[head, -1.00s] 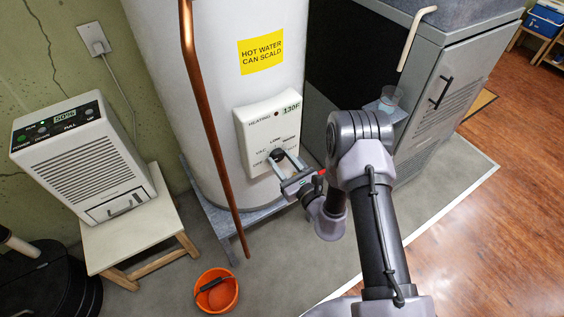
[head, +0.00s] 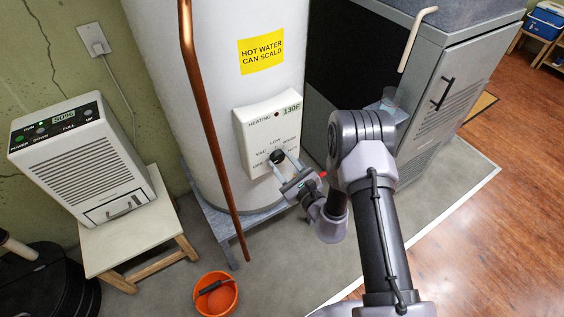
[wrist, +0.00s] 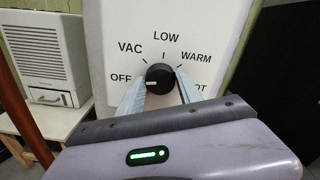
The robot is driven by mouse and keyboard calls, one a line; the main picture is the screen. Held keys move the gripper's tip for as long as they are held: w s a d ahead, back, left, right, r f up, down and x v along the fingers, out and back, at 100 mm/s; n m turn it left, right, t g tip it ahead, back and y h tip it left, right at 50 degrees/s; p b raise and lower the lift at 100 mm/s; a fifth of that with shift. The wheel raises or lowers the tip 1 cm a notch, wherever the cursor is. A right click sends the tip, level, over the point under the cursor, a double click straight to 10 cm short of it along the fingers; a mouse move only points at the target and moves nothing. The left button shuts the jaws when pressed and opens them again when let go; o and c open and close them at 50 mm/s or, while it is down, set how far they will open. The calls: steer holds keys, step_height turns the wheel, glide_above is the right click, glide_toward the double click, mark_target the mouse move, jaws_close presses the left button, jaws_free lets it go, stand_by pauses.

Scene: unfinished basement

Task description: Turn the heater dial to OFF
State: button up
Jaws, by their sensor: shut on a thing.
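The heater dial (wrist: 158,78) is a round black knob with a white mark. In the wrist view the mark is on the knob's left side, facing the OFF label (wrist: 120,78). VAC, LOW, WARM and a partly hidden HOT label run around it. The dial (head: 276,156) sits on the white control box (head: 262,128) of the water heater (head: 222,90). My gripper (wrist: 161,86) is shut on the dial, one finger on each side; it also shows in the head view (head: 283,164).
A copper pipe (head: 205,120) runs down just left of the box. A dehumidifier (head: 82,160) stands on a stool (head: 140,235) at the left. An orange bucket (head: 215,293) is on the floor below. A grey cabinet (head: 440,100) stands at the right.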

steer(key=o, duration=1.4)
steer(key=shift+c, duration=0.2)
steer(key=p+v, duration=0.3)
steer(key=v, duration=1.4)
steer(key=shift+d, duration=0.2)
steer(key=shift+s, duration=0.15)
